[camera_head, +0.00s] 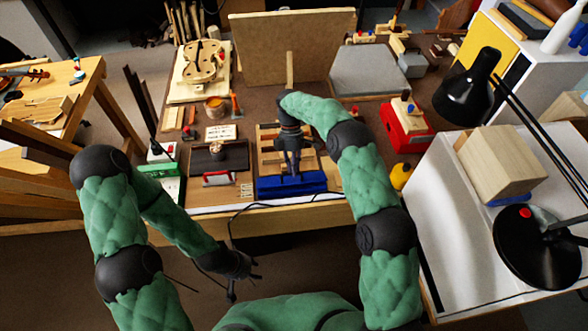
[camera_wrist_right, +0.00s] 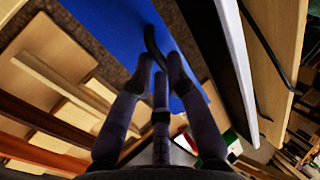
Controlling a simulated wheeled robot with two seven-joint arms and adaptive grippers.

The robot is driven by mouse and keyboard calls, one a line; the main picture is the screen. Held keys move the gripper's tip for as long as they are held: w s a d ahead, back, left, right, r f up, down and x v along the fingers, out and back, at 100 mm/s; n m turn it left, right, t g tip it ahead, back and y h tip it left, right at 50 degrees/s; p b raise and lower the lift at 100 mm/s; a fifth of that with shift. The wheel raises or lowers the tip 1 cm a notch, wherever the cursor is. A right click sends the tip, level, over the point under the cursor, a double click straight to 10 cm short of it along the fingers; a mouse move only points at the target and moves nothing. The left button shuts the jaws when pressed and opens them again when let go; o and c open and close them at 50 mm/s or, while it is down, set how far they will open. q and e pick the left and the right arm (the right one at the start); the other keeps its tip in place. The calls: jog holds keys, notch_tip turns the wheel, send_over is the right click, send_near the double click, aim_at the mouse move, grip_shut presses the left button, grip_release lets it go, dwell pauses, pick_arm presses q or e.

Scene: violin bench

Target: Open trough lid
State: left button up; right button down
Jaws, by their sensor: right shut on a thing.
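A blue panel, which I take to be the trough lid (camera_head: 275,186), is at the front edge of the bench. A wooden slotted frame (camera_head: 270,150) lies just behind it. In the right wrist view the blue lid (camera_wrist_right: 115,25) fills the upper middle and has a black curved handle (camera_wrist_right: 152,42). My right gripper (camera_head: 291,168) reaches down over the frame; in the wrist view its fingers (camera_wrist_right: 160,75) are shut on the handle. The exact contact is partly hidden by the fingers. My left gripper (camera_head: 243,277) hangs low in front of the bench, empty, its fingers spread.
Left of the lid are a dark tray (camera_head: 233,157) and a red-handled tool (camera_head: 218,179). A green-and-white box (camera_head: 160,155) stands further left. A red toolbox (camera_head: 405,126) and a yellow object (camera_head: 401,175) are to the right. A dark cable hangs over the bench front.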

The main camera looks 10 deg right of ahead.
jog(key=shift+w+g+b, duration=0.3)
jog(key=shift+w+g, duration=0.05)
jog(key=shift+g, duration=0.05)
jog(key=shift+w+r+g, duration=0.1)
jog(key=shift+w+g, duration=0.1)
jog(key=shift+g, duration=0.2)
